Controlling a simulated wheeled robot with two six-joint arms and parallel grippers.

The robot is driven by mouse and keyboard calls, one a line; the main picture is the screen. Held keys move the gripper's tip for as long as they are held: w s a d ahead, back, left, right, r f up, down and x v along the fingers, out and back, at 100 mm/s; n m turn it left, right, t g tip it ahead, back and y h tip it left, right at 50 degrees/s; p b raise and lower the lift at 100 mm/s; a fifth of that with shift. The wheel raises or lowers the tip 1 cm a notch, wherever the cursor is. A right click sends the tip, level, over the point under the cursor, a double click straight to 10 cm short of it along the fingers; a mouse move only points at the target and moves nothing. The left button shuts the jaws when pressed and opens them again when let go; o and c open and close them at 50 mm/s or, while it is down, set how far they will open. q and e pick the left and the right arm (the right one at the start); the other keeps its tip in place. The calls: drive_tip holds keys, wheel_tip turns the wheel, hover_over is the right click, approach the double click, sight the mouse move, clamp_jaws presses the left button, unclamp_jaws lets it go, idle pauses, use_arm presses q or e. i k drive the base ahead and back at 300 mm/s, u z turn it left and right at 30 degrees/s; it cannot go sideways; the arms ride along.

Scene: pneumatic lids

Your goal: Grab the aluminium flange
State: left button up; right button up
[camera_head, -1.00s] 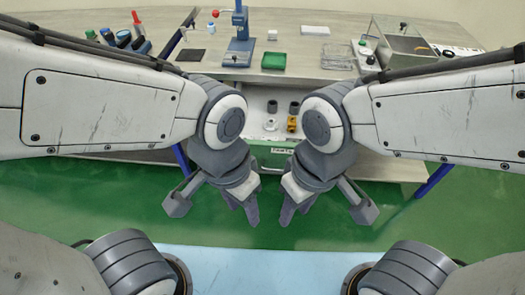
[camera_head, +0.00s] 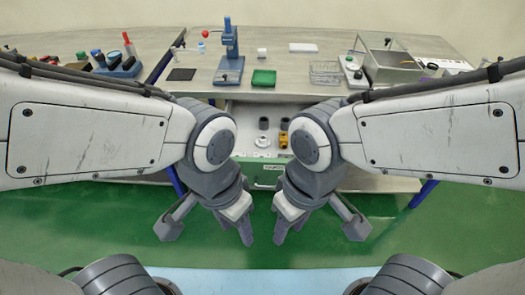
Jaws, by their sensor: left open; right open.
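The aluminium flange appears to be the pale, round, silvery piece (camera_head: 262,141) lying in the open drawer (camera_head: 246,112) under the bench, at the drawer's left front. My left gripper (camera_head: 239,230) points down in front of the drawer, below and left of the flange in the picture, with nothing in it. My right gripper (camera_head: 288,231) points down to its right and is also empty. Both are open and apart from the flange. The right wrist covers the right part of the drawer.
Two dark cylinders (camera_head: 263,123) and a yellow fitting (camera_head: 283,140) share the drawer with the flange. On the bench stand a blue press (camera_head: 230,52), a green tray (camera_head: 263,78), a wire basket (camera_head: 325,72) and a clear box (camera_head: 390,68). Green floor lies below the grippers.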

sight(262, 142)
drive_tip(key=u, duration=0.55)
drive_tip(key=k, duration=0.65)
drive_tip(key=u, duration=0.85)
drive_tip(key=i, duration=1.35)
drive_tip(key=z, duration=1.05)
drive_tip(key=i, duration=0.45)
drive_tip(key=z, duration=0.5)
